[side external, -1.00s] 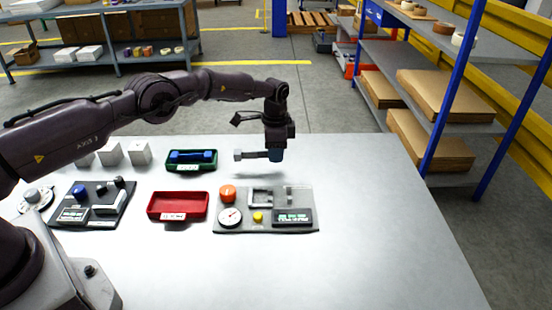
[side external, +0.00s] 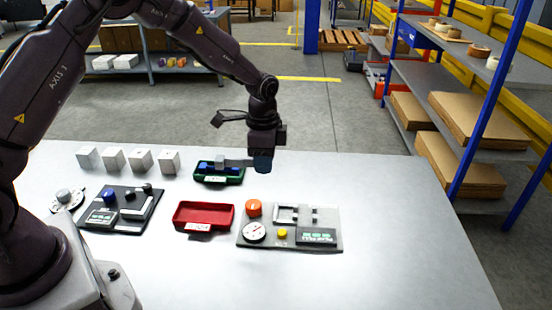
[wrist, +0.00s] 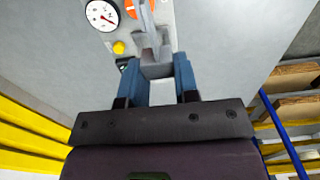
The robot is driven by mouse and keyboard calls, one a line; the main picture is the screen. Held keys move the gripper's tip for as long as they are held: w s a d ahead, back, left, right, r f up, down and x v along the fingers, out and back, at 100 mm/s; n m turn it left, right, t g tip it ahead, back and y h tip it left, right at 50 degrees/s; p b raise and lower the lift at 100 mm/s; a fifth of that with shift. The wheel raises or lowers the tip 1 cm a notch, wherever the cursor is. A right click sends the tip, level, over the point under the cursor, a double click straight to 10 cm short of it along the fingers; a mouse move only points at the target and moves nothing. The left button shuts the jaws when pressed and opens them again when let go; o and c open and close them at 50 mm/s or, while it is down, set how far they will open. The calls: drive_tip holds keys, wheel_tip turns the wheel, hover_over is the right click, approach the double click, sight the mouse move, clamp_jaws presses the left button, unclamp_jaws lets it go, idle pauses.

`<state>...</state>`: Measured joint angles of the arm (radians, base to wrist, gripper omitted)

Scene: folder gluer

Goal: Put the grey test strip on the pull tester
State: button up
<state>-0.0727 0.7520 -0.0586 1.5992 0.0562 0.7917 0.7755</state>
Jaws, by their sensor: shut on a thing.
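My gripper (side external: 262,162) is shut on the grey test strip (side external: 234,162) and holds it above the table, behind the tester. The strip sticks out to the left, its blocky end in front of the green tray in the picture. In the wrist view the blue fingers (wrist: 158,72) grip the strip (wrist: 147,25) from both sides. The grey panel, which appears to be the pull tester (side external: 262,242), lies flat on the table. It carries an orange knob, a round dial, a yellow button, a lit display and a grey bracket (side external: 290,214). The wrist view shows part of this panel (wrist: 165,12).
A green tray (side external: 212,181) with a blue item stands behind an empty-looking red tray (side external: 204,218). A black panel (side external: 150,222) with a blue knob lies left. Several white cubes (side external: 140,160) stand at the back left. The table's right side is clear.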

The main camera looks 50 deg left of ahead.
drive_tip(key=shift+s+d, duration=0.3)
drive_tip(key=shift+m, duration=0.6)
drive_tip(key=w+d+f, duration=0.1)
drive_tip(key=d+f, duration=0.1)
drive_tip(key=w+d+f, duration=0.1)
drive_tip(key=d, duration=0.1)
drive_tip(key=w+d+f, duration=0.2)
drive_tip(key=d, duration=0.1)
drive_tip(key=shift+f, duration=0.3)
hover_over(327, 218)
drive_tip(key=s, duration=0.1)
drive_tip(key=shift+s+a+f, duration=0.15)
drive_tip(key=shift+f, duration=0.55)
drive_tip(key=shift+w+r+n, duration=0.5)
drive_tip(key=shift+w+r, duration=0.2)
drive_tip(key=shift+w, duration=0.1)
drive_tip(key=shift+f, duration=2.95)
